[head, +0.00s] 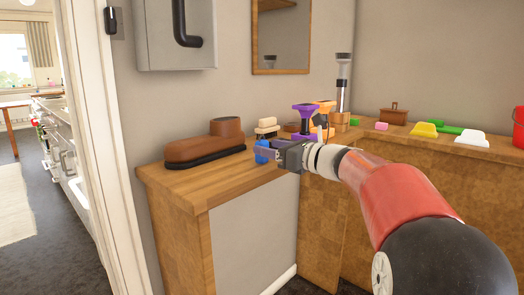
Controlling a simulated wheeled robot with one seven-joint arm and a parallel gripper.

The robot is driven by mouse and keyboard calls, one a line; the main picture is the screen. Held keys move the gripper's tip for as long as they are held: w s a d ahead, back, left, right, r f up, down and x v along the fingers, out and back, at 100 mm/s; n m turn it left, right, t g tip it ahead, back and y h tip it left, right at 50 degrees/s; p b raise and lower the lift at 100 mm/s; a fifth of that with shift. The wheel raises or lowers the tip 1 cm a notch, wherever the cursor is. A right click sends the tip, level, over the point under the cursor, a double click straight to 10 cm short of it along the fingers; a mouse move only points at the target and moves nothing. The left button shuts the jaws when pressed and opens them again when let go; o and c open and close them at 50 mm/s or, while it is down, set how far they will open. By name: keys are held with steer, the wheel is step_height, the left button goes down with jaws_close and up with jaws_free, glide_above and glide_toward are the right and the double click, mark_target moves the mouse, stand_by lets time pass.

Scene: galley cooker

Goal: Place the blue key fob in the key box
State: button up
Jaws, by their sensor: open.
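A small blue thing, likely the blue key fob (262,152), shows at the left end of my gripper (266,153), above the wooden counter (186,184). My gripper is open, with its fingers pointing left. The fingers partly hide the blue thing, and I cannot tell whether they touch it. A pale grey wall cabinet (155,40) with a black handle hangs at upper left, shut; it may be the key box, but its inside is hidden.
A brown shoe (205,146) stands on the counter left of my gripper, with a brush (266,127) behind. Purple (305,120) and orange items stand close behind my gripper. Several small objects and a torch-like cylinder (342,82) are farther right. A doorway opens at left.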

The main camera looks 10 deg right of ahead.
mark_target(267, 146)
steer(key=x, duration=0.3)
steer(key=shift+w+a+f+p, duration=0.1)
steer(key=shift+w+a+p, duration=0.05)
steer(key=shift+w+p, duration=0.15)
steer(key=shift+s, duration=0.1)
steer(key=c, duration=1.1)
